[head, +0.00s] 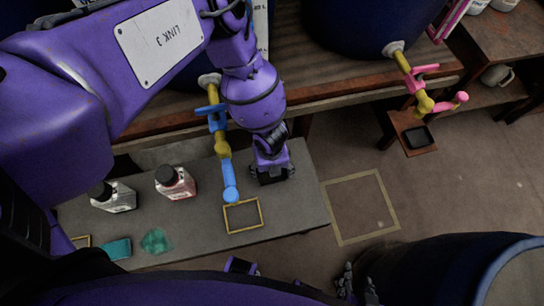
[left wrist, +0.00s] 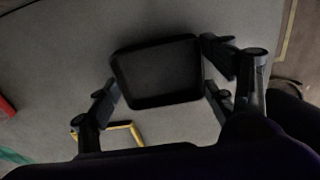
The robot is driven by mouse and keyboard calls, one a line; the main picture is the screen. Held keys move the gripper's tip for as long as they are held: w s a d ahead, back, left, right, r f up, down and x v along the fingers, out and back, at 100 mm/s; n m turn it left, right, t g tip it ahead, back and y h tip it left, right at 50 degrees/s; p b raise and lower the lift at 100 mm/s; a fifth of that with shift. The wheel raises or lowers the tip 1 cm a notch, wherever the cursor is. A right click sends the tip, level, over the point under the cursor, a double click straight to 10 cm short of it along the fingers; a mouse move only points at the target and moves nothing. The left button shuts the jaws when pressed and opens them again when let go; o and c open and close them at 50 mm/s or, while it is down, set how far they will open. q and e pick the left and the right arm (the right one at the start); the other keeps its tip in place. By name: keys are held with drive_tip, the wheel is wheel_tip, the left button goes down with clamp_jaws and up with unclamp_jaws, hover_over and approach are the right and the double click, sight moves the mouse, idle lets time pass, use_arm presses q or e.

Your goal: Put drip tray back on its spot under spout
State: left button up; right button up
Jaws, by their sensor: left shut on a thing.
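The drip tray (left wrist: 157,73) is a black, shallow square tray, held between the finger pads of my left gripper (left wrist: 162,82) in the left wrist view. In the head view, my left gripper (head: 271,178) is over the grey bench top, right of the blue spout (head: 230,180); the tray is hard to tell from the dark fingers there. A yellow square outline (head: 260,214) is on the bench just below the spout tip, empty. Its corner shows in the left wrist view (left wrist: 135,129), below the tray. My right gripper (head: 358,286) is at the bottom edge, fingers apart and empty.
Two bottles, one grey (head: 113,197) and one red (head: 176,183), stand left on the bench near a teal block (head: 116,249) and green patch (head: 156,241). Another black tray (head: 418,139) sits under the pink spout (head: 413,85). A dark blue drum (head: 440,270) is at lower right.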

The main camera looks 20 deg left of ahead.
use_arm(q)
drive_tip(key=shift+f, duration=0.2)
drive_tip(key=o, duration=1.2)
drive_tip(key=shift+c, duration=0.2)
wheel_tip(320, 180, up, 12)
drive_tip(key=p, duration=0.2)
drive_tip(key=shift+r, duration=0.25)
